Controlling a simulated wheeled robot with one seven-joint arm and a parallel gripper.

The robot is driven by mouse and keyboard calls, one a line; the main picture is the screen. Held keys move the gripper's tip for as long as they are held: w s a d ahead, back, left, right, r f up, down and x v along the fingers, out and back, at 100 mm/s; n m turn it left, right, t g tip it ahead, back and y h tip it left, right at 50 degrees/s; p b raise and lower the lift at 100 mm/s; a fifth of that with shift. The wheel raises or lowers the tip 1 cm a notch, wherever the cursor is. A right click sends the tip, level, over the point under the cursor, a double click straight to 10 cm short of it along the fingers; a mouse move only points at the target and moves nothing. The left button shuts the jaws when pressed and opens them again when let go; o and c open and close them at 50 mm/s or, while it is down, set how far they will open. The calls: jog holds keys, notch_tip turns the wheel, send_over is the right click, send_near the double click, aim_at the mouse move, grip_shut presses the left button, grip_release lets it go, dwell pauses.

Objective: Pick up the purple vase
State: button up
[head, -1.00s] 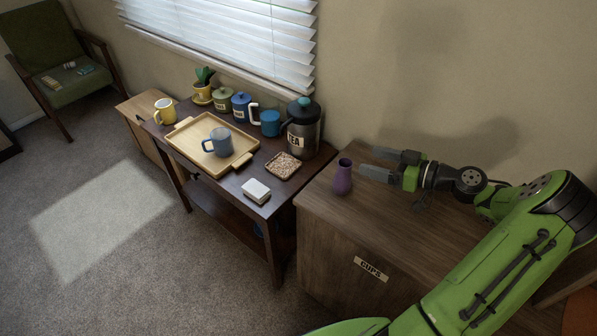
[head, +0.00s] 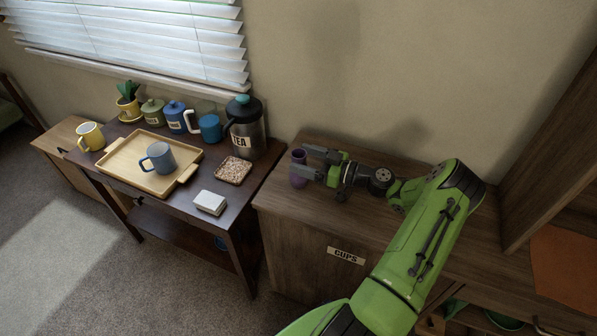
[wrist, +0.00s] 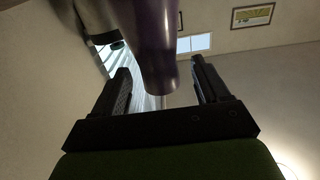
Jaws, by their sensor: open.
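The purple vase (head: 298,168) stands upright near the left end of the wooden cabinet top. My gripper (head: 308,163) reaches in from the right, its open fingers around the vase. The nearer finger hides part of the vase in the head view. In the wrist view the vase (wrist: 157,50) fills the space ahead, between and beyond the two dark fingers (wrist: 163,92). Gaps show on both sides of it, so the fingers appear apart from it.
The cabinet (head: 290,215) carries a CUPS label (head: 345,256). The wall is behind.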

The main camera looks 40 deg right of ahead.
jog(key=shift+x, duration=1.05)
grip_shut()
notch_tip(320, 180, up, 10)
jog(key=shift+r+p, duration=0.1)
jog(key=shift+p, duration=1.05)
